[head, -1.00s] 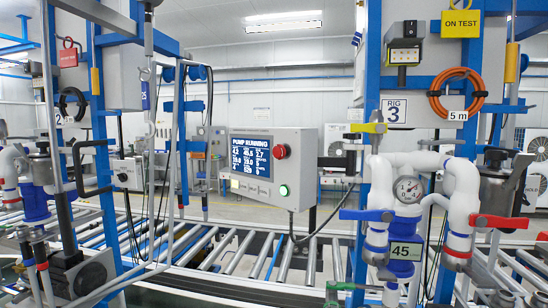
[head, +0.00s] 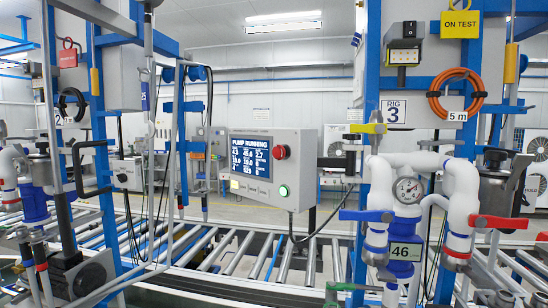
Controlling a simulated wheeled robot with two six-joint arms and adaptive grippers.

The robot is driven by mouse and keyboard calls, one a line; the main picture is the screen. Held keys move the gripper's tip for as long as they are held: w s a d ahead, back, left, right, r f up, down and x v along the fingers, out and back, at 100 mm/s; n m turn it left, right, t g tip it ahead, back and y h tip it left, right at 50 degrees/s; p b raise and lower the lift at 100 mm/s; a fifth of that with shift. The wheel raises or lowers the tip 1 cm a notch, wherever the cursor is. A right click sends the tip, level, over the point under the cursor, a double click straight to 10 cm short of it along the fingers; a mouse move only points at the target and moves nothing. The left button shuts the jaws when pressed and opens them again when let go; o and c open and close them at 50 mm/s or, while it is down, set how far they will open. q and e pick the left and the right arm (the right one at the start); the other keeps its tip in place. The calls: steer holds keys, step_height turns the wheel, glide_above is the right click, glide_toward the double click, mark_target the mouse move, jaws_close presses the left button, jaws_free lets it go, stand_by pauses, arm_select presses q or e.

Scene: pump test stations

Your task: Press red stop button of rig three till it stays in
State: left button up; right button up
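The red stop button (head: 280,152) sits at the upper right of the front of a grey control box (head: 301,165). It stands out as a round red cap; I cannot tell from here whether it is latched in. The box's blue screen (head: 249,158) reads "PUMP RUNNING" above several figures. A lit green button (head: 284,191) is below the red one. A "RIG 3" sign (head: 394,112) hangs on the blue frame right of the box. Neither of my grippers shows in the head view.
White piping with a gauge (head: 408,190), a blue valve handle (head: 366,215) and a red one (head: 505,222) stands at right. A yellow "ON TEST" tag (head: 460,24) hangs above. Blue frame posts and hoses crowd the left.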

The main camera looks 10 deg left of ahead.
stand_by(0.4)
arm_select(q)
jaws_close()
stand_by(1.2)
